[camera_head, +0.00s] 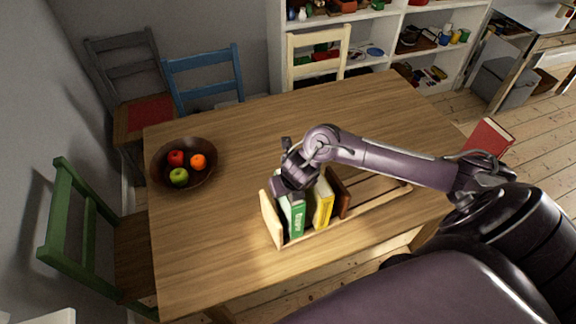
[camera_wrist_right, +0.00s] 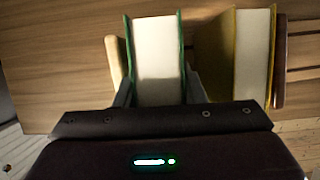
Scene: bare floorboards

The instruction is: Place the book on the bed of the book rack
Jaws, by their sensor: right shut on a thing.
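The book rack (camera_head: 271,222) stands on the table near its front edge, with a pale end panel at its left. A green book (camera_head: 297,222) stands upright beside that panel; it also shows in the wrist view (camera_wrist_right: 157,60). My right gripper (camera_head: 290,192) is over the top of the green book, and its fingers (camera_wrist_right: 158,92) are closed on the book's two covers. A yellow book (camera_head: 323,203) stands to the right of the green one, with a gap between them in the wrist view (camera_wrist_right: 250,55). My left gripper is out of view.
A brown upright piece (camera_head: 341,192) is right of the yellow book, and the slatted rack bed continues right. A fruit bowl (camera_head: 160,187) stands at the left. A red book-like thing (camera_head: 487,138) shows behind my arm. The table's back middle (camera_head: 270,120) is clear.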

